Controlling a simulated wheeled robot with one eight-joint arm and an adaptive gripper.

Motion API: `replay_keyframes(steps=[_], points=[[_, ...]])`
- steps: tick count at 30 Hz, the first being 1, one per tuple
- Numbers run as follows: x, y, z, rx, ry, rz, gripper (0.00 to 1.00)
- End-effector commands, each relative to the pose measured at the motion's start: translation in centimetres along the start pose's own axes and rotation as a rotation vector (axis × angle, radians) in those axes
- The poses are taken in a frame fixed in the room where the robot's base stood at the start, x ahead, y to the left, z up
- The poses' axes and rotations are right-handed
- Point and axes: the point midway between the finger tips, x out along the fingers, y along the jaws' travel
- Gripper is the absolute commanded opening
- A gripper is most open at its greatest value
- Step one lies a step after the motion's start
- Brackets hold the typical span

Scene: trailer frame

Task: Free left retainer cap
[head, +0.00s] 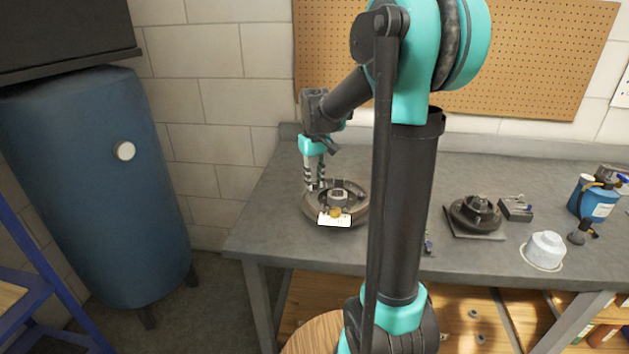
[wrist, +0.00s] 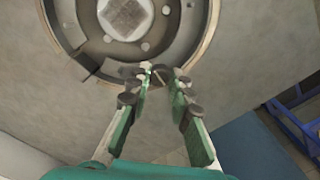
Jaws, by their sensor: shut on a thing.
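A round brake-like assembly (head: 312,208) with a dark outer ring lies on the left part of the workbench. In the wrist view, its ring (wrist: 62,30) and square grey hub (wrist: 126,14) fill the top. My gripper (head: 315,186) points down at the ring's left side. In the wrist view, my gripper (wrist: 161,76) has its fingertips close together at the ring's edge, shut on a small piece that I take for the left retainer cap. The fingertips mostly hide it, and I cannot tell whether it is still joined to the ring.
A white tag (head: 334,220) sits at the assembly's front. To the right on the grey workbench (head: 270,235) are a dark hub on a plate (head: 474,214), a white cup (head: 545,250) and a blue canister (head: 594,200). A blue tank (head: 95,190) stands left of the bench.

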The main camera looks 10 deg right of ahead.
Motion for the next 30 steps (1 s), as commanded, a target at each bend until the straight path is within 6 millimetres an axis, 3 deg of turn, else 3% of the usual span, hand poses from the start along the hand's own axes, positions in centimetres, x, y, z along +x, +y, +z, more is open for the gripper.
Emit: replay_keyframes(steps=[9, 26, 27, 30], points=[[-0.03, 0.01, -0.04, -0.131, 0.001, 0.0, 0.0], [-0.03, 0.02, -0.04, -0.161, 0.001, 0.0, 0.0], [-0.03, 0.02, -0.04, -0.161, 0.001, 0.0, 0.23], [-0.02, 0.01, -0.03, -0.161, 0.001, 0.0, 0.35]])
